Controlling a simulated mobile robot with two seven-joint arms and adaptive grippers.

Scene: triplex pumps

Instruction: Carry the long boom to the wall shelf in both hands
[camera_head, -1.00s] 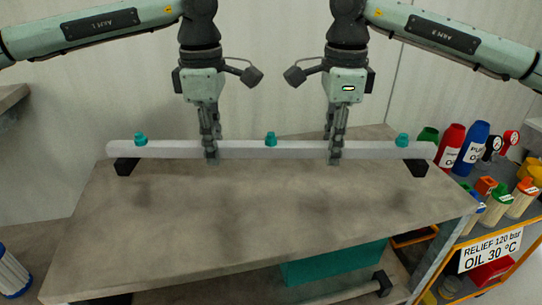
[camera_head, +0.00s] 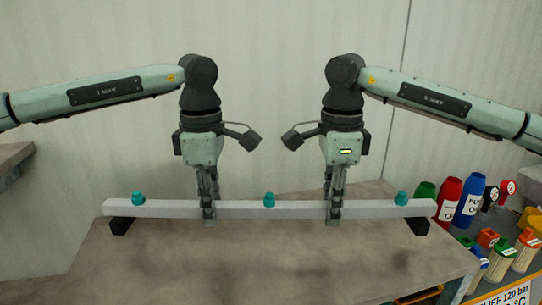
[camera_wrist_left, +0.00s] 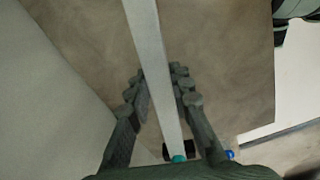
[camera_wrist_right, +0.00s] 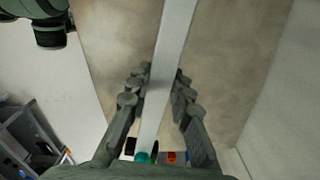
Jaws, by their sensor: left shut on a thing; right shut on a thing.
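The long boom (camera_head: 290,210) is a pale grey bar with several teal knobs along its top. It lies level across the far part of the bench, its ends over two black blocks (camera_head: 122,226), and appears to rest on them. My left gripper (camera_head: 208,214) is shut on it left of the middle knob. My right gripper (camera_head: 333,214) is shut on it right of that knob. Both point straight down. In the left wrist view the boom (camera_wrist_left: 150,50) runs between the fingers, as it does in the right wrist view (camera_wrist_right: 172,45). I cannot make out the wall shelf for certain.
The bench top (camera_head: 250,265) is bare in front of the boom. Coloured bottles (camera_head: 470,200) and smaller containers (camera_head: 500,260) stand on a rack at the right, near the boom's right end. A grey-brown ledge (camera_head: 12,155) juts in at the left edge. A plain wall is behind.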

